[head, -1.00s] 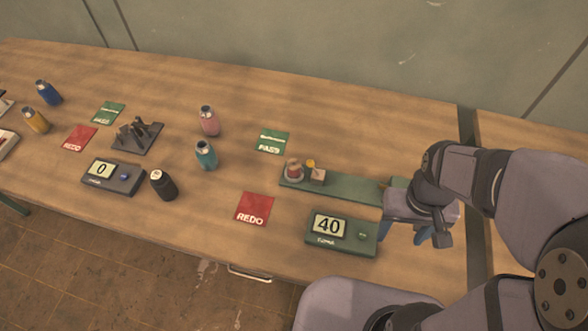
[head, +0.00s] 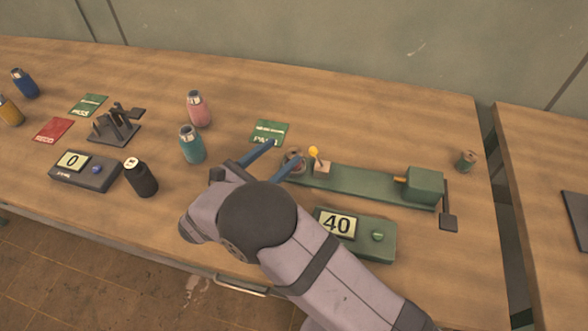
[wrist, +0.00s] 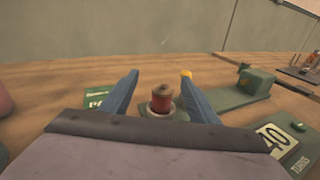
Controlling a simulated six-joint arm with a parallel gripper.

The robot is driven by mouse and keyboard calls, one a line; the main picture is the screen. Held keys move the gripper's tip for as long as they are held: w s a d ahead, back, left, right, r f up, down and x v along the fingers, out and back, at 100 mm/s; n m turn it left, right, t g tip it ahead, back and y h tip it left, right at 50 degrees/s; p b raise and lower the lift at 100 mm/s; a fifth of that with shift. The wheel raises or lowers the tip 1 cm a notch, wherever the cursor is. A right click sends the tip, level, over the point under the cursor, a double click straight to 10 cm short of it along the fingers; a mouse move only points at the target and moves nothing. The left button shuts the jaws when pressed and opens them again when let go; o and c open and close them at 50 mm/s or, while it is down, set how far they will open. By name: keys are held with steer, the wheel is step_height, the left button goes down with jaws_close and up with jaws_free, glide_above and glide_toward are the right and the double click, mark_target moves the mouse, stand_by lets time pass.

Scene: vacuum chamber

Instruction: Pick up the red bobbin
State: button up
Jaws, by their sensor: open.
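The red bobbin (wrist: 161,101) stands upright at the left end of the green winding machine (head: 365,188), with a brown top. In the head view the bobbin (head: 293,162) is partly hidden by my gripper's finger. My gripper (wrist: 160,76) is open, with one blue finger on each side of the bobbin in the wrist view. In the head view my gripper (head: 284,151) reaches low over the table to the bobbin. I cannot tell whether the fingers touch it.
A yellow-tipped part (head: 314,152) stands just right of the bobbin. The counter reading 40 (head: 355,232) is in front. A green PASS card (head: 268,130) lies behind my fingers. Teal (head: 191,145) and pink (head: 199,108) bottles stand to the left. Another spool (head: 467,160) stands far right.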

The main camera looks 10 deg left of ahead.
mark_target(288, 158)
steer(key=f, duration=0.1)
steer(key=s+f, duration=0.1)
steer(key=n, duration=0.1)
steer(key=shift+s+a+f+t, duration=0.3)
steer(key=shift+s+f+t, duration=0.05)
steer(key=shift+f+t, duration=0.05)
steer(key=shift+s+d+f, duration=0.2)
steer(key=shift+f, duration=0.2)
steer(key=shift+p+x, duration=0.45)
steer(key=shift+x, duration=0.55)
steer(key=shift+f+p+x, duration=0.2)
steer(key=shift+p+x, duration=0.15)
steer(key=shift+x, duration=0.55)
steer(key=shift+f+p+x, duration=0.2)
steer(key=shift+p+x, duration=0.15)
steer(key=shift+x, duration=0.55)
steer(key=shift+f+p+x, duration=0.2)
steer(key=shift+p+x, duration=0.15)
steer(key=shift+x, duration=0.55)
steer(key=shift+d, duration=0.1)
steer(key=c, duration=1.2)
steer(key=shift+r, duration=0.15)
steer(key=shift+s+r+b, duration=0.1)
steer(key=shift+r+b, duration=0.75)
steer(key=shift+r, duration=3.95)
